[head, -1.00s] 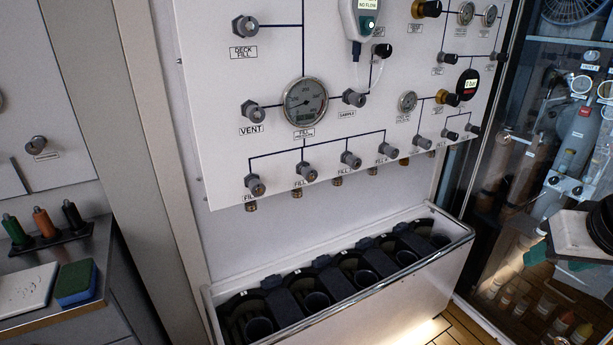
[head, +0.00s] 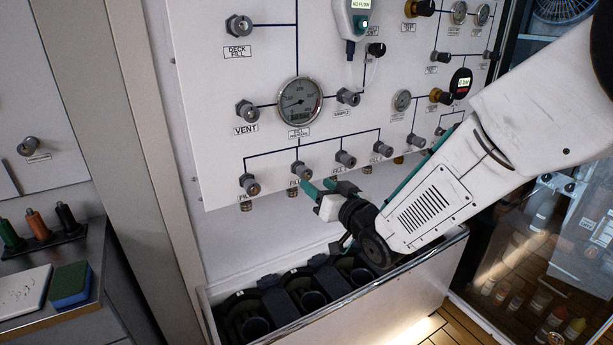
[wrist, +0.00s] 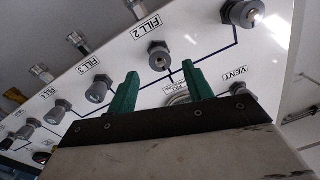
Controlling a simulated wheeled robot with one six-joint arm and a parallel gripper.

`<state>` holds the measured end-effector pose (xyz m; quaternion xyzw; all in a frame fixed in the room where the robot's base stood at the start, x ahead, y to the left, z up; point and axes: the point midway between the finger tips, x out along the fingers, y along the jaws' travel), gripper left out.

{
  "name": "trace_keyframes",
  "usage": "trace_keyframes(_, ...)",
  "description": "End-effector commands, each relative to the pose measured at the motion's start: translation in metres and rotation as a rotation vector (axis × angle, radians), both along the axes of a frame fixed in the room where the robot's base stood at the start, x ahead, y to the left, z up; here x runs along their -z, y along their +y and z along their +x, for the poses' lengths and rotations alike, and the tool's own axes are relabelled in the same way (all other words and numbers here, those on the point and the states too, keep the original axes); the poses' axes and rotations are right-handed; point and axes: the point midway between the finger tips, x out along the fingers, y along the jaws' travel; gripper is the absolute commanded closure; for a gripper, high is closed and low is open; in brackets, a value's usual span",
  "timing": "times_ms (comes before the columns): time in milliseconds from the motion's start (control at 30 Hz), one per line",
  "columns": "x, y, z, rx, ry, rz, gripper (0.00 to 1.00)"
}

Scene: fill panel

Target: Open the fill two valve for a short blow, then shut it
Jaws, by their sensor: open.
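The fill two valve (head: 300,170) is a small grey knob on the white panel, second from the left in the bottom row. In the wrist view this knob (wrist: 159,57) shows beside its FILL 2 label (wrist: 146,27), between and beyond my fingertips. My gripper (head: 318,185) has green fingers, is open and empty, and is just in front of the panel, below and right of the knob. In the wrist view my gripper (wrist: 161,71) has its two fingers spread apart. No contact with the knob shows. One finger partly covers the fill two label in the head view.
The fill one knob (head: 250,184) and fill three knob (head: 345,159) flank it closely. A round gauge (head: 300,101) and the vent knob (head: 247,111) are above. A white-walled trough (head: 385,300) with dark cylindrical holders stands below the panel.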

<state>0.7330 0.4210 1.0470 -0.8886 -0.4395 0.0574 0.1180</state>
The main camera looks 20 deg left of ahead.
Motion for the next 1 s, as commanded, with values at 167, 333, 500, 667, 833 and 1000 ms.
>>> trace_keyframes(167,0.0,0.025,0.018,-0.001,-0.001,0.0,0.49)
trace_keyframes(333,0.0,0.041,0.032,0.001,0.0,-0.002,0.49)
trace_keyframes(500,0.0,0.048,0.038,0.002,0.0,-0.002,0.49)
trace_keyframes(667,0.0,0.049,0.038,0.002,0.0,-0.002,0.49)
trace_keyframes(833,0.0,0.049,0.038,0.002,0.0,-0.002,0.77)
trace_keyframes(1000,0.0,0.048,0.038,0.003,0.0,-0.002,0.93)
